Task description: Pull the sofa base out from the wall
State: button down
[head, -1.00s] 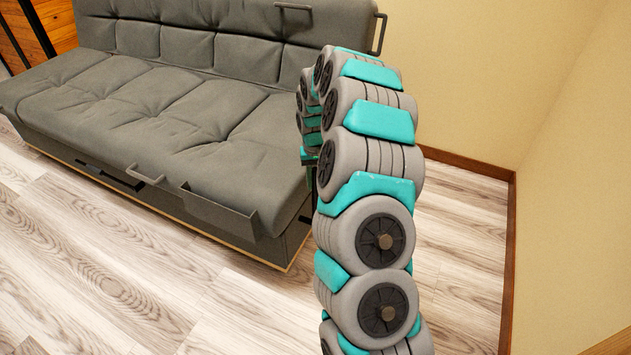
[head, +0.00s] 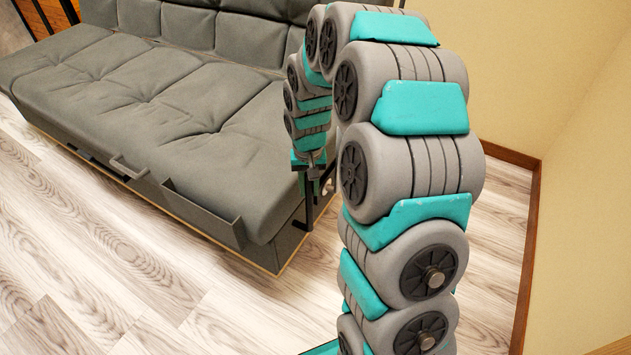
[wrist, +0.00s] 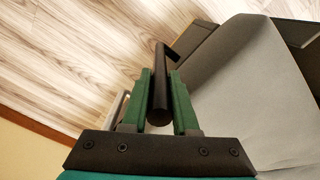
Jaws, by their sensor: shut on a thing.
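The grey sofa base (head: 135,100) is on the left in the head view, with a cushioned seat and a low front. A dark bar handle (head: 308,209) is at its right end. My gripper (head: 312,170) is at this handle. In the wrist view, the green fingers of my gripper (wrist: 160,75) are shut on the dark handle (wrist: 159,112), which runs between them. The sofa's grey side and seat (wrist: 225,90) fill the right of that view. My arm hides the sofa's rear right corner in the head view.
The grey backrest (head: 245,38) rises behind the seat. Dark ledges (head: 205,215) stick out from the sofa's front. Bare wood floor (head: 120,260) lies in front. A beige wall (head: 585,200) with brown baseboard (head: 527,260) stands to the right.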

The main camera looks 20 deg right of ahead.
jog(key=shift+w+a, duration=0.15)
jog(key=shift+a, duration=0.05)
jog(key=c, duration=0.9)
grip_release()
jog(key=shift+a, duration=0.15)
jog(key=shift+o, duration=1.1)
jog(key=shift+r, duration=0.1)
notch_tip(320, 180, up, 8)
jog(key=shift+f, duration=0.15)
